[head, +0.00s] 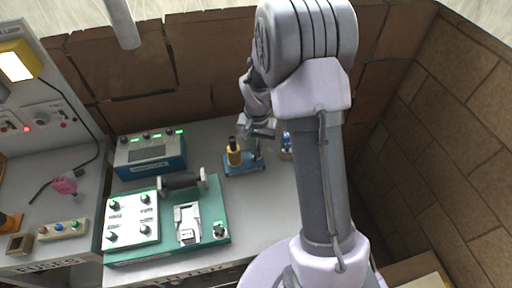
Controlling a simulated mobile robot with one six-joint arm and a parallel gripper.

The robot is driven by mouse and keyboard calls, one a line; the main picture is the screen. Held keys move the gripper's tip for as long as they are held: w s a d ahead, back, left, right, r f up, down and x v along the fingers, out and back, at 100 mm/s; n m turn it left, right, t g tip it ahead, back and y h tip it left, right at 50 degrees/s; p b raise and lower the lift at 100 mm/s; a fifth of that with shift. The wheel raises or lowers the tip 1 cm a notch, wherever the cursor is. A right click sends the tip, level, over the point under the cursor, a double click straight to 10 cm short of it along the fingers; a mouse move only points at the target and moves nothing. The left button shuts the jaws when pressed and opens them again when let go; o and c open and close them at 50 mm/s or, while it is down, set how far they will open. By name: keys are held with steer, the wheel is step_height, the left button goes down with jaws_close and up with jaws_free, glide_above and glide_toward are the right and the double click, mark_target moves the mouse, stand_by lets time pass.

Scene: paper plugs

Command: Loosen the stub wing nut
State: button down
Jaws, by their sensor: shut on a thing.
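A small blue stand (244,168) is on the grey bench near the back wall. It carries a yellow cylinder with a dark top (234,153) and, to its right, a thin upright grey stub (256,150). My gripper (258,131) reaches down from the arm to the top of this stub. It is shut on the wing nut there. The nut itself is hidden between the jaws and too small to make out, so its turn cannot be told.
A small blue-and-white item (286,146) stands just right of the gripper, close by. A teal box with a screen (150,155) and a green tray (215,245) with a white knob panel and dark roller lie left. The brown wall is close behind.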

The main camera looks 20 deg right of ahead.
steer(key=n+p, duration=0.2)
steer(key=n, duration=0.4)
steer(key=shift+r+n, duration=0.1)
steer(key=shift+n, duration=0.2)
steer(key=n+p, duration=0.2)
steer(key=n, duration=0.4)
steer(key=shift+w+n, duration=0.1)
steer(key=shift+n, duration=0.5)
steer(key=c, duration=1.6)
jaws_free()
steer(key=shift+r+p, duration=1.5)
steer(key=shift+r, duration=0.45)
steer(key=shift+f, duration=0.25)
